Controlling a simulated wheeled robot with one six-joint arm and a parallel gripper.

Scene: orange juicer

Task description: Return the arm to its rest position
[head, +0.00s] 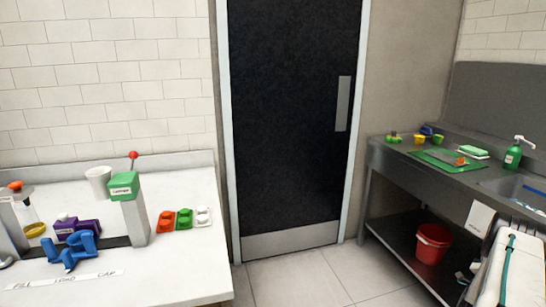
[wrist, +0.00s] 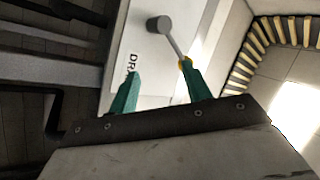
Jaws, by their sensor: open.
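My gripper (wrist: 159,68) shows in the wrist view with its two green fingers spread apart and nothing seen between them. A grey round-headed piece on a thin stem (wrist: 160,25) lies beyond the fingers, its stem running toward the right fingertip; I cannot tell whether they touch. In the head view a pale part of my arm (head: 498,268) with a teal cable is at the lower right edge. The gripper is not seen there.
A white counter (head: 190,270) at left holds a green-topped press (head: 124,187), a white cup (head: 98,182), blue and purple pieces and small colored blocks. A steel sink bench (head: 395,160) stands at right, with a red bucket (head: 433,242) below. The floor before the dark door is clear.

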